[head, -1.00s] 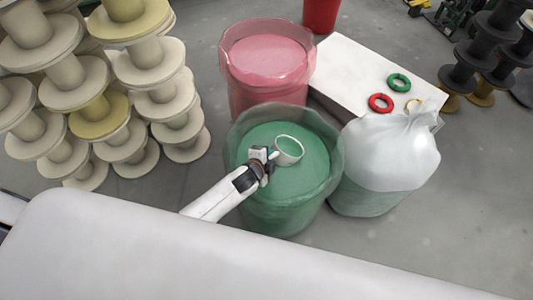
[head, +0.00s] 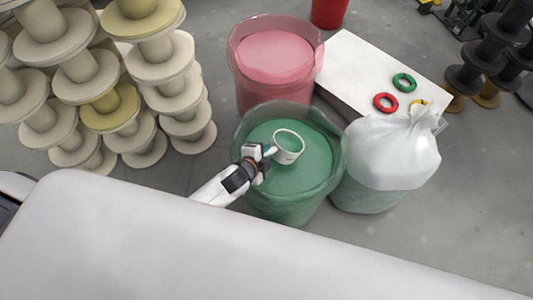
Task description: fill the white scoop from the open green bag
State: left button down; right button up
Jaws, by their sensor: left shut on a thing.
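The open green bag (head: 310,178) stands in the middle of the head view, its clear liner rising around a level of green material. The white scoop (head: 289,156) is over the green material, its round mouth facing up and its inside looking green. I cannot tell whether it touches the material or how much it holds. My left gripper (head: 267,152) is shut on the scoop's handle, at the left side of the bag's opening. The jaws hide most of the handle. My right gripper is not in view.
An open pink bag (head: 272,62) stands behind. A tied white-topped bag (head: 392,155) stands close on the right. A white table (head: 352,62) holds red (head: 385,102) and green (head: 404,82) rings. Stacked cream spools (head: 85,75) stand left.

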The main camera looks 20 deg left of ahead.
pick_arm(q)
notch_tip(320, 180, up, 2)
jog(key=shift+s+a, duration=0.1)
jog(key=shift+a, duration=0.05)
jog(key=shift+s+a+r+t+h, duration=0.15)
jog(key=shift+s+r+t+h, duration=0.1)
jog(key=shift+r+t+h, duration=0.25)
jog(key=shift+s+a+r+n+t+h+b, duration=0.2)
jog(key=shift+r+t+b, duration=0.2)
jog(key=shift+r, duration=0.3)
jog(key=shift+s+a+r+n+t+h+b, duration=0.1)
jog(key=shift+s+r+n+t+b, duration=0.15)
jog(key=shift+r+t, duration=0.35)
jog(key=shift+r, duration=0.2)
jog(key=shift+w+r, duration=0.1)
jog(key=shift+r+t+b, duration=0.4)
jog(key=shift+r, duration=0.1)
jog(key=shift+r+h, duration=0.3)
jog(key=shift+r, duration=0.1)
